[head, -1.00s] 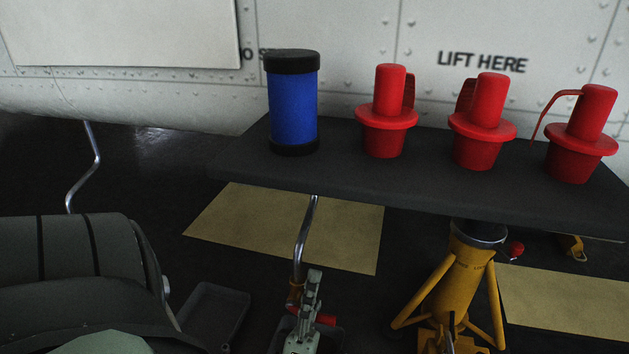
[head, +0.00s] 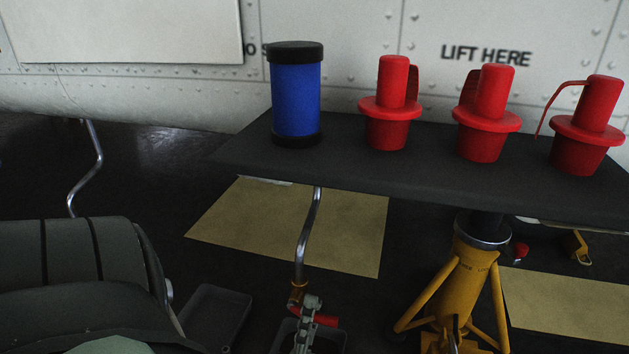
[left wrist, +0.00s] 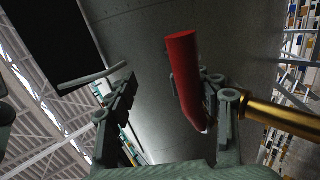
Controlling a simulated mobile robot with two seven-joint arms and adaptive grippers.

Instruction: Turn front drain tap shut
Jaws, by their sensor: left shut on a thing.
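The drain tap has a brass body (head: 297,292) at the lower end of a bent chrome pipe (head: 308,235), and a red lever (head: 325,320). My left gripper (head: 308,304) is at the lever, just below the brass body, in the head view. In the left wrist view the red lever (left wrist: 187,80) lies between the two fingers of my left gripper (left wrist: 168,95), close against the right finger. The brass part (left wrist: 275,115) runs off to the right. My right gripper is not in view.
A dark shelf (head: 350,165) overhangs the pipe, carrying a blue cylinder (head: 296,95) and three red plugs (head: 390,105). A yellow jack (head: 460,285) stands to the right. A grey tray (head: 215,312) lies left of the tap. Another bent pipe (head: 90,165) hangs further left.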

